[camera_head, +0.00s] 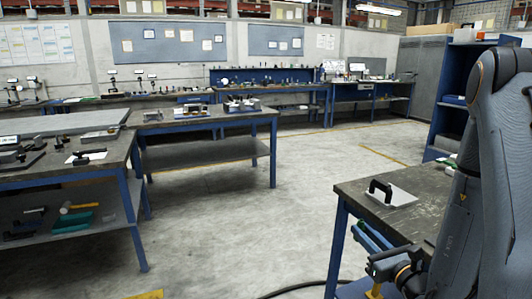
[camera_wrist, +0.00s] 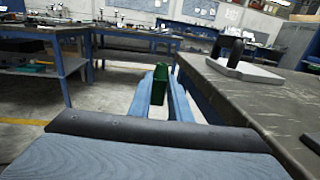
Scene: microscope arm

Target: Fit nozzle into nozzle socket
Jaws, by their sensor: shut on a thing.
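My gripper (camera_wrist: 161,98) reaches forward in the wrist view with two long blue fingers. It is shut on a small dark green piece (camera_wrist: 159,84) near the fingertips, which may be the nozzle. On that table lies a white plate (camera_head: 401,197) with a black upright part (camera_head: 380,189). The plate also shows in the wrist view (camera_wrist: 262,75), ahead and right of my gripper. I cannot make out a nozzle socket.
The right-hand worktable (camera_head: 440,190) has a dark top and blue legs. Its edge runs close along my gripper's right side. Another bench (camera_head: 110,160) with tools and a lower shelf stands at left. Open concrete floor (camera_head: 240,220) lies between them. A black cable (camera_head: 295,289) lies on the floor.

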